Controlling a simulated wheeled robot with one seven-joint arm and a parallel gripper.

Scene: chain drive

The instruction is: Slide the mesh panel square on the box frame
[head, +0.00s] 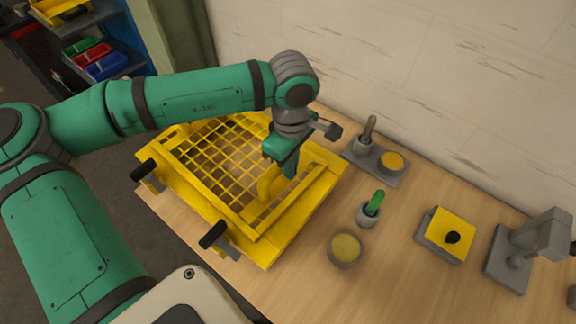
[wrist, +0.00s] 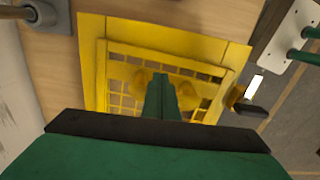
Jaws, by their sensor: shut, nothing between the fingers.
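The yellow mesh panel (head: 214,151) lies on the yellow box frame (head: 272,247) on the workbench. In the wrist view the panel's mesh (wrist: 125,54) shows inside the frame's wide border (wrist: 205,43). I cannot tell whether it sits exactly square. A rounded yellow handle (head: 267,187) stands at the panel's near right part. My gripper (head: 290,172) is shut and empty, pointing down right beside this handle. In the wrist view my green fingers (wrist: 162,92) cover the handle's middle; contact cannot be told.
Two black-handled clamps (head: 213,236) (head: 144,170) stick out at the frame's front left side. A wall runs behind.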

